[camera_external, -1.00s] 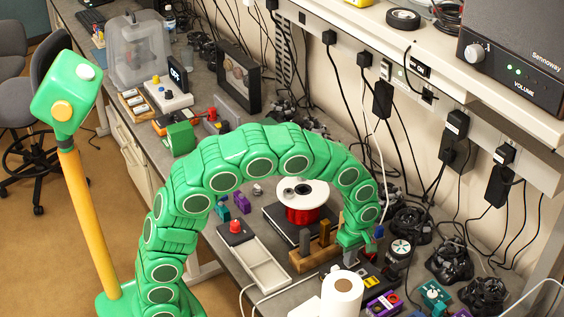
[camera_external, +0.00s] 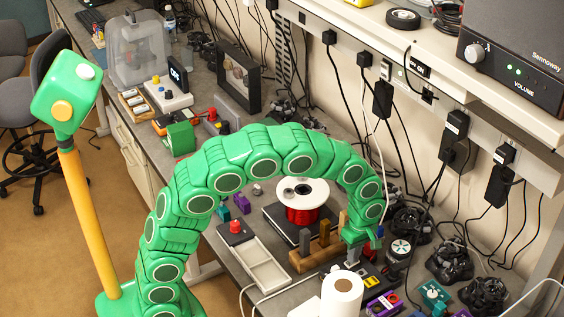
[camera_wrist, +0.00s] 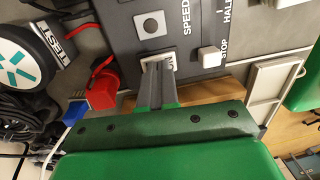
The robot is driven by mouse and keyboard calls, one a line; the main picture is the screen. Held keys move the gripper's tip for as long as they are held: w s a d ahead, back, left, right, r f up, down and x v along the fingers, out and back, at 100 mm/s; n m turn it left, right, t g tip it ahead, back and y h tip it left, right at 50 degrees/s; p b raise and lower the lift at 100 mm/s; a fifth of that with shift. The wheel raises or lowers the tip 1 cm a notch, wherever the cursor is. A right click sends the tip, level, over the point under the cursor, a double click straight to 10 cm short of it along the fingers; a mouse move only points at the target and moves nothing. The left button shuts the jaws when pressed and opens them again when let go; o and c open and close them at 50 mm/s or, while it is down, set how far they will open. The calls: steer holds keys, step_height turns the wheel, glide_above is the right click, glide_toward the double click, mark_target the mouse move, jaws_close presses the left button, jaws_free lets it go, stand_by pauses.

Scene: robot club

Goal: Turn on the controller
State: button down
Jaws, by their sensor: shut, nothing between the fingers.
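The controller (camera_wrist: 128,48) is a dark grey box at the top of the wrist view. In the external view my gripper (camera_external: 357,258) points down behind the paper roll, and the controller is mostly hidden.
A white paper roll (camera_external: 342,292) stands close in front of my gripper. A wooden block (camera_external: 312,256) and a red wire spool (camera_external: 304,212) are to its left. A red connector (camera_wrist: 102,90) and a round TEST device (camera_wrist: 18,58) lie left of the controller.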

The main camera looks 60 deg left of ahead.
mark_target(349, 264)
steer(key=shift+r, duration=0.15)
step_height(349, 264, up, 14)
steer(key=s, duration=0.1)
steer(key=shift+s+f, duration=0.2)
steer(key=shift+s, duration=0.2)
stand_by(0.5)
